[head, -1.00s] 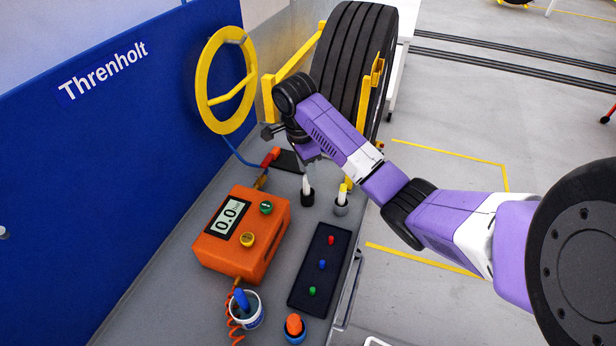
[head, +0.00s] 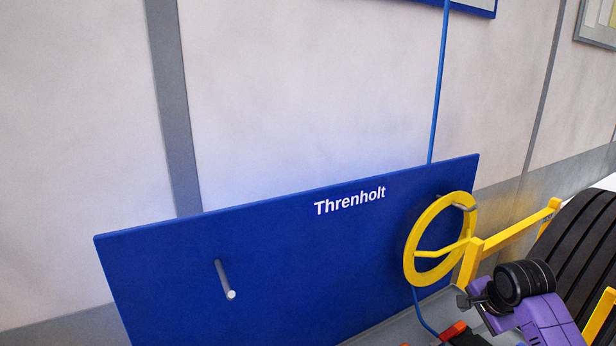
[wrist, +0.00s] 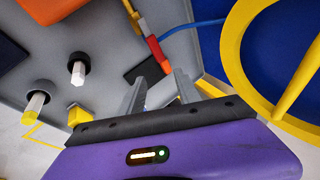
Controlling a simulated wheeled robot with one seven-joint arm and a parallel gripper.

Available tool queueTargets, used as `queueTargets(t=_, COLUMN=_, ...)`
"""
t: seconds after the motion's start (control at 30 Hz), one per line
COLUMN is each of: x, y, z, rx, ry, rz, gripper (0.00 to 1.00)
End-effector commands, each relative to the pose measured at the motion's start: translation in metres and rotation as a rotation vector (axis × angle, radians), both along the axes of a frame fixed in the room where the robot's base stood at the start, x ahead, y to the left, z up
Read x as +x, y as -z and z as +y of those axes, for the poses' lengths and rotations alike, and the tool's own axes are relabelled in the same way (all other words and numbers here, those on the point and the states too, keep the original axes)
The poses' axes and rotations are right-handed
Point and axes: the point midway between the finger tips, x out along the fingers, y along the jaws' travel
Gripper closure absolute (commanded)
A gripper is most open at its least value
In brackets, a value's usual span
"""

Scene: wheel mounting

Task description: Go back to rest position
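My gripper (wrist: 160,92) shows in the wrist view with its two grey fingers apart and nothing between them. They are over the grey bench top (wrist: 75,20), near a dark flat pad. In the head view my gripper (head: 466,301) is small at the lower right, beside the yellow ring (head: 411,256); its fingers are hard to make out there. My purple arm reaches in from the bottom right, in front of the black tire (head: 580,230).
A blue "Threnholt" panel (head: 300,260) with a grey peg (head: 224,279) stands against the wall. In the wrist view a red connector (wrist: 157,52) on a blue hose lies near the fingers. Two holders with pale-tipped sticks (wrist: 77,72) stand to the left. An orange box (wrist: 45,8) is at the top left.

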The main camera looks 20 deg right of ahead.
Motion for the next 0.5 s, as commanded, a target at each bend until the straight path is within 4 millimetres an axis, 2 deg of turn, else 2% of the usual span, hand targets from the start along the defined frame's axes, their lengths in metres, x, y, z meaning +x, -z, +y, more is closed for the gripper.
queueTargets(t=0.1, x=0.037, y=-0.011, z=0.032, rx=-0.104, ry=-0.177, rz=-0.177, gripper=0.6)
queueTargets(t=0.23, x=0.064, y=-0.026, z=0.077, rx=-0.245, ry=-0.334, rz=-0.365, gripper=0.6)
queueTargets(t=0.37, x=0.069, y=-0.038, z=0.124, rx=-0.389, ry=-0.431, rz=-0.514, gripper=0.6)
queueTargets(t=0.5, x=0.054, y=-0.047, z=0.168, rx=-0.541, ry=-0.485, rz=-0.621, gripper=0.6)
